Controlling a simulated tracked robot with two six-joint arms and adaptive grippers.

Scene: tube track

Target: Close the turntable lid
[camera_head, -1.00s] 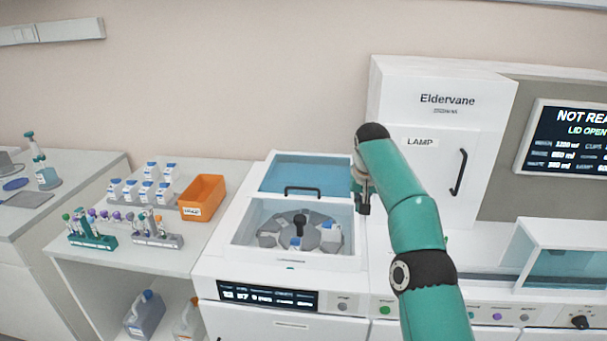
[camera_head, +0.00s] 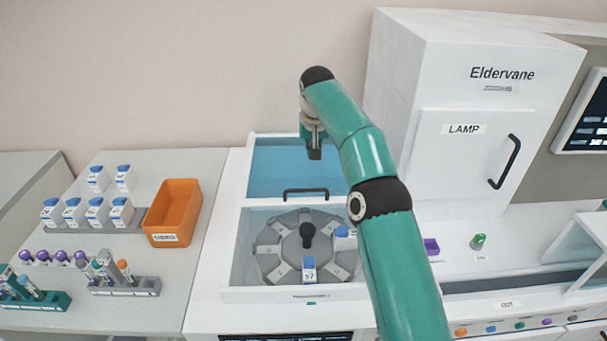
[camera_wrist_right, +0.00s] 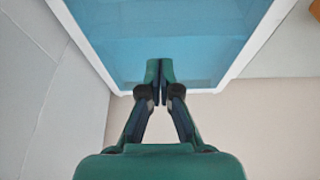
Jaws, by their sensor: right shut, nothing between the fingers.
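The turntable lid (camera_head: 285,168) is a blue translucent panel in a white frame with a black bar handle (camera_head: 305,191) on its front edge. It is slid back, and the turntable (camera_head: 290,252) is uncovered in its well, with a black knob and a few blue-capped bottles. My right gripper (camera_head: 314,153) is shut and empty, pointing down over the lid's rear right part, behind the handle. In the right wrist view the shut fingertips (camera_wrist_right: 160,68) are over the blue panel (camera_wrist_right: 160,30); I cannot tell whether they touch it. My left gripper is not in view.
My right arm crosses in front of the white lamp cabinet (camera_head: 470,110). An orange bin (camera_head: 172,212), bottles (camera_head: 96,211) and tube racks (camera_head: 125,287) stand on the left bench. A green button (camera_head: 479,240) sits on the right of the counter.

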